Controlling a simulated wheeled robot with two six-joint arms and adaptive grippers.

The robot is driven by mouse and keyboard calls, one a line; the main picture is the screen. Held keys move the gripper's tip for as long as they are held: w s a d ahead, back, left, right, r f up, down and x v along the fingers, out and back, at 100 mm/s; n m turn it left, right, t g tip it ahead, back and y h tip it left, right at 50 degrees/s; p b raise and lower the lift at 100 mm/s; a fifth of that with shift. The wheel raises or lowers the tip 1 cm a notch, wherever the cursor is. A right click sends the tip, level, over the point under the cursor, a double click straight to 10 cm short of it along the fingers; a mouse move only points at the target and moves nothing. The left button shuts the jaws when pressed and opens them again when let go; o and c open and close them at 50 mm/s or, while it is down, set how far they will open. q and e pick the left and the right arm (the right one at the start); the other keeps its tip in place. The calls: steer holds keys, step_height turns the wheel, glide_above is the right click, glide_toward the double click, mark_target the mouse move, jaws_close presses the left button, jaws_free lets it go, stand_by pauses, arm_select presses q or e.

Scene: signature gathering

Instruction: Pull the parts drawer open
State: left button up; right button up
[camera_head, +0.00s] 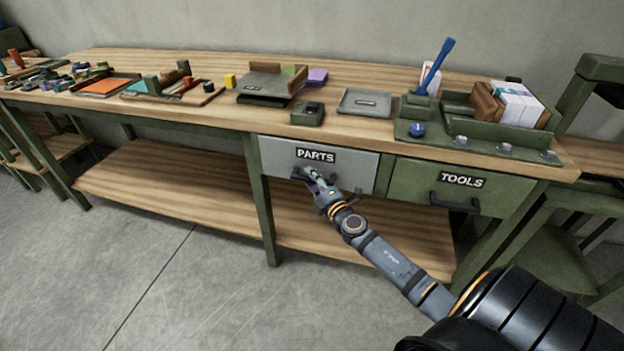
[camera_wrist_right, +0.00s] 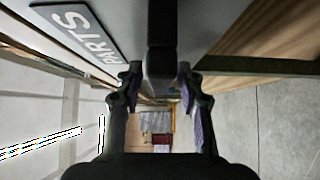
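The parts drawer (camera_head: 275,155) is the light grey drawer front labelled PARTS, under the workbench. It looks flush with the bench front. Its dark handle (camera_head: 345,192) is partly hidden by my right gripper (camera_head: 312,175), which is at the drawer front. In the right wrist view the handle (camera_wrist_right: 161,60) is a dark bar between the two fingers of my right gripper (camera_wrist_right: 160,78). The fingers stand apart on either side of it, with narrow gaps showing. The PARTS label (camera_wrist_right: 80,38) is at the upper left there. My left gripper is not in view.
The green tools drawer (camera_head: 415,185) with its own handle (camera_head: 455,203) is right of the parts drawer. Trays, a green organizer (camera_head: 480,150) and small items stand on the bench top (camera_head: 340,127). A lower shelf (camera_head: 180,185) runs below. The floor in front (camera_head: 200,290) is clear.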

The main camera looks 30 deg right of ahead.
jaws_close()
stand_by(0.4)
